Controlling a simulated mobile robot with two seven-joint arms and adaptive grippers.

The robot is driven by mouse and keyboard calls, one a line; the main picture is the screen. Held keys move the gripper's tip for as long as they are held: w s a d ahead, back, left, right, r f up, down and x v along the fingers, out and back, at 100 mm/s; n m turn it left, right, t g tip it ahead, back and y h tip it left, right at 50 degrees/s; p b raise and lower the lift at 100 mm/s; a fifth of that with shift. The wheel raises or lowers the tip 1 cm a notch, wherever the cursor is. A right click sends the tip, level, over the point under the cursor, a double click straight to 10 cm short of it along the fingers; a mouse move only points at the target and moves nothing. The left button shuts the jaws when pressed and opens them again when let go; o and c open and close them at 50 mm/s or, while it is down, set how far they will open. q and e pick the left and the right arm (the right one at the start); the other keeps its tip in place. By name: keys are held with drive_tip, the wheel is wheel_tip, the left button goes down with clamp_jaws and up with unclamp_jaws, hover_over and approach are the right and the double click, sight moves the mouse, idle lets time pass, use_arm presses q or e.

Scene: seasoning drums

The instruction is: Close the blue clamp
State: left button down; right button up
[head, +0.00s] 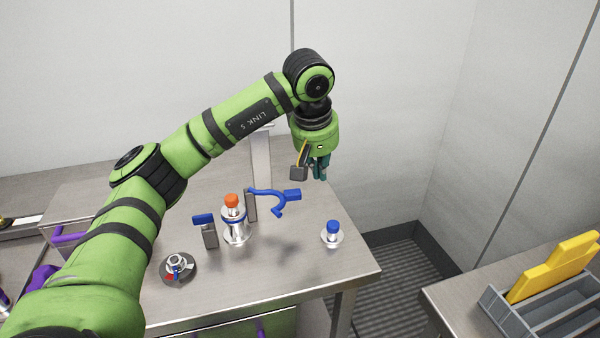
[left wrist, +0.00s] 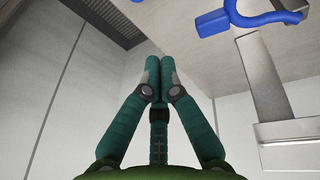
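The blue clamp (head: 268,194) is a curved blue arm with a flat blue end. It stands out to the right from a grey post beside a silver cylinder with an orange cap (head: 232,201), so it looks swung open. It also shows at the top of the left wrist view (left wrist: 215,22), partly cut off. My left gripper (head: 320,175) hangs in the air above and right of the clamp, apart from it. Its teal fingers meet at the tips in the left wrist view (left wrist: 160,70), with nothing visible between them. My right gripper is not in view.
A second grey post with a blue top (head: 204,219) stands left of the cylinder. A small blue-capped piece (head: 333,228) is on the table (head: 300,285) at right, and a round dark-based fitting (head: 178,267) is at front left. A grey tray with yellow pieces (head: 555,270) is at lower right.

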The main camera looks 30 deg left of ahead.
use_arm(q)
wheel_tip(320, 180, up, 3)
drive_tip(key=y, duration=0.2)
hover_over(281, 199)
drive_tip(key=w+d, duration=0.2)
drive_tip(key=w, duration=0.1)
drive_tip(key=s+p+x, duration=0.1)
drive_tip(key=x, duration=0.9)
drive_tip(key=shift+g, duration=0.3)
drive_tip(key=shift+a, duration=0.15)
